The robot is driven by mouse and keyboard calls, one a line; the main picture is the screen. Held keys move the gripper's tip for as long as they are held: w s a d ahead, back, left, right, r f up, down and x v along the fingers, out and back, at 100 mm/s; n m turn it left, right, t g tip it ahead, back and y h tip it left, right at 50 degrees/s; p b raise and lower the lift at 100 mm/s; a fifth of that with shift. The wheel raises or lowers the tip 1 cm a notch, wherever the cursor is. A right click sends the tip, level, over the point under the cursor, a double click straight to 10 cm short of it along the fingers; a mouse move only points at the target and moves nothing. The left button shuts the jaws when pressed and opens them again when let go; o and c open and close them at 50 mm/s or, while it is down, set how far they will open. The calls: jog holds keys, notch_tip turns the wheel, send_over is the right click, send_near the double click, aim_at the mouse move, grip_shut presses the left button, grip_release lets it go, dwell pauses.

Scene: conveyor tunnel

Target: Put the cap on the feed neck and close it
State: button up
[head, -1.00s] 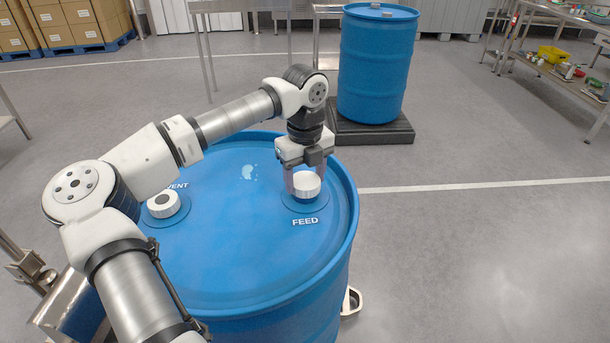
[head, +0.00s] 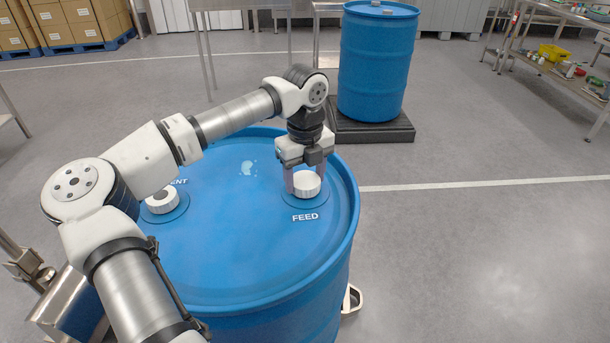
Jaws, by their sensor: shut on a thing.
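A white cap (head: 307,186) is at the spot marked FEED on top of the blue drum (head: 230,235). My gripper (head: 306,180) points down and is shut on the cap, with one finger on each side of it. The cap looks about level, and its underside is close to the drum top. The feed neck is hidden beneath the cap, so I cannot tell how far it is seated or closed.
A second blue drum (head: 378,65) stands on a dark pallet (head: 370,129) behind. A shelf with small items (head: 565,75) is at the right, and boxes (head: 75,22) are at the back left. The floor to the right is clear.

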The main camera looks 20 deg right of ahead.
jog(key=m, duration=0.3)
jog(key=shift+m, duration=1.1)
jog(key=m, duration=0.3)
jog(key=shift+m, duration=1.1)
jog(key=shift+m, duration=1.1)
jog(key=shift+d+m, duration=0.1)
jog(key=shift+m, duration=1.3)
